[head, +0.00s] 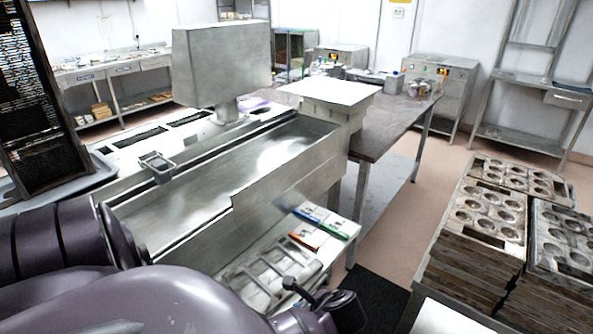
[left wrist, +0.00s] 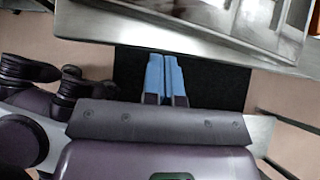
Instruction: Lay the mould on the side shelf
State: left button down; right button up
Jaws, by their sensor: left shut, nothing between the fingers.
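A grey metal mould (head: 268,278) with several compartments lies flat on the side shelf (head: 335,247), near its front end. Its lower left part is hidden behind my left arm. In the left wrist view part of the mould (left wrist: 240,14) shows at the top, above the shelf's edge (left wrist: 180,42). My left gripper (left wrist: 164,62) has its blue fingers together with nothing between them, apart from the mould and just off the shelf's edge. In the head view its fingers cannot be made out. My right gripper is not in view.
Blue, green and orange items (head: 320,218) lie on the shelf beyond the mould. Stacks of moulds (head: 488,212) stand at the right. A long metal machine trough (head: 240,170) runs behind the shelf. A black mat (head: 375,295) covers floor beside the shelf.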

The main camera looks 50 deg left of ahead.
pick_arm(q)
jog(key=v, duration=1)
jog(key=shift+d, duration=0.35)
jog(key=w+d+f+n+t+h, duration=0.2)
jog(key=w+d+n+t+h, duration=0.35)
jog(key=w+n+t, duration=0.65)
jog(key=s+a+f+n+t+h+b, duration=0.1)
jog(key=s+a+f, duration=0.1)
jog(key=s+f, duration=0.3)
jog(key=s+a+f+n+h+b, duration=0.1)
jog(key=s+f, duration=0.3)
jog(key=s, duration=0.7)
jog(key=shift+s+a+f+t+h+b, duration=0.3)
jog(key=shift+a+f+t+h+b, duration=0.1)
jog(key=shift+a+h+b, duration=0.15)
